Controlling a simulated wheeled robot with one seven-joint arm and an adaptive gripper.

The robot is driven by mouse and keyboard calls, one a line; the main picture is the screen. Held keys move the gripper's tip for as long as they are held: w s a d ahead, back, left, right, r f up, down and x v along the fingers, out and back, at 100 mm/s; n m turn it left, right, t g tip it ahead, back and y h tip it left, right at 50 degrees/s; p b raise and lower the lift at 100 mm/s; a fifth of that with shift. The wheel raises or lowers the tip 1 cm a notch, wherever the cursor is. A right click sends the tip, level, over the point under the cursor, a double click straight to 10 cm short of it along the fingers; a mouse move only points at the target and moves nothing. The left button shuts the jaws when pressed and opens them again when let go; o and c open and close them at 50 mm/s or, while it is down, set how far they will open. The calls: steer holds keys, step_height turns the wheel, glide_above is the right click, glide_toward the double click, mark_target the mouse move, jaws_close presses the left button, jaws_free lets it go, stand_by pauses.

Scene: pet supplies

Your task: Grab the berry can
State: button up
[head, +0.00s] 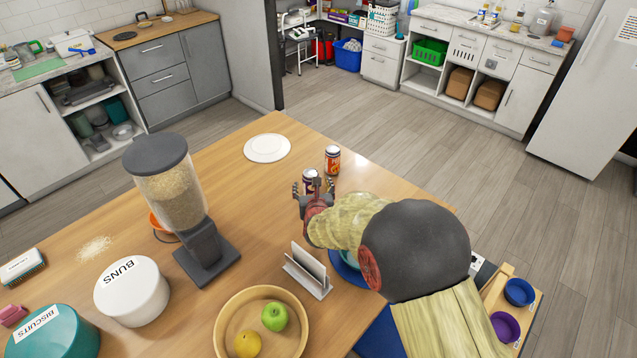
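A small can with a dark purple label (310,176) stands upright on the wooden table; it looks like the berry can, though its label is too small to read. My gripper (312,187) is at this can, with its fingers spread on either side of it. The fingers look open, and I cannot tell whether they touch the can. The can's lower part is hidden by my gripper. A second can with an orange-red label (332,160) stands just behind it, to the right.
A grain dispenser (170,190) stands left, and a napkin holder (307,270) is nearer. A wooden bowl (232,328) holds fruit. A blue bowl (346,268) is partly under my arm. The table between dispenser and plate is clear.

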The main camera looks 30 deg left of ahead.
mark_target(310, 176)
steer(key=shift+b+x, duration=0.35)
steer(key=shift+x, duration=3.2)
steer(key=shift+a+r, duration=0.1)
steer(key=shift+r, duration=0.05)
steer(key=c, duration=0.3)
steer(key=shift+r, duration=0.1)
steer(key=c, duration=1.3)
